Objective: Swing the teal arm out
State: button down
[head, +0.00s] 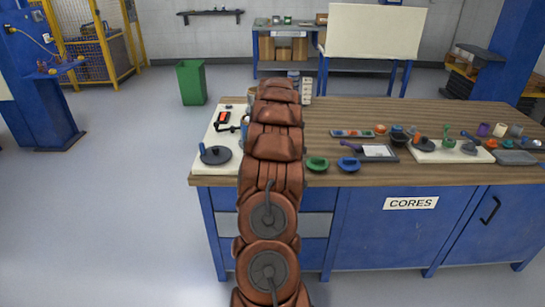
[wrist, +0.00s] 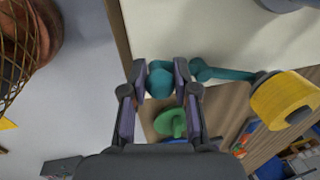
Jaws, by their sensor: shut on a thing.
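The teal arm (wrist: 222,73) shows in the wrist view above a pale board (wrist: 205,30). It runs from a rounded teal knob (wrist: 161,84) at its left end rightward to near a yellow roll (wrist: 286,99). My gripper (wrist: 161,70) is shut on the knob, one finger on each side of it. In the head view my own arm hides the gripper and the teal arm.
A dark disc with a blue knob (head: 215,155) sits at the left of the workbench (head: 330,116). A green dish (head: 317,164) and a blue dish (head: 348,164) lie right of my arm. Several small parts and another pale board (head: 455,156) stand further right.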

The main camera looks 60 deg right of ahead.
jog(key=c, duration=0.9)
grip_release()
jog(key=shift+o, duration=0.2)
notch_tip(320, 180, up, 12)
jog(key=a, duration=0.2)
jog(key=shift+s, duration=0.45)
jog(key=shift+f, duration=0.1)
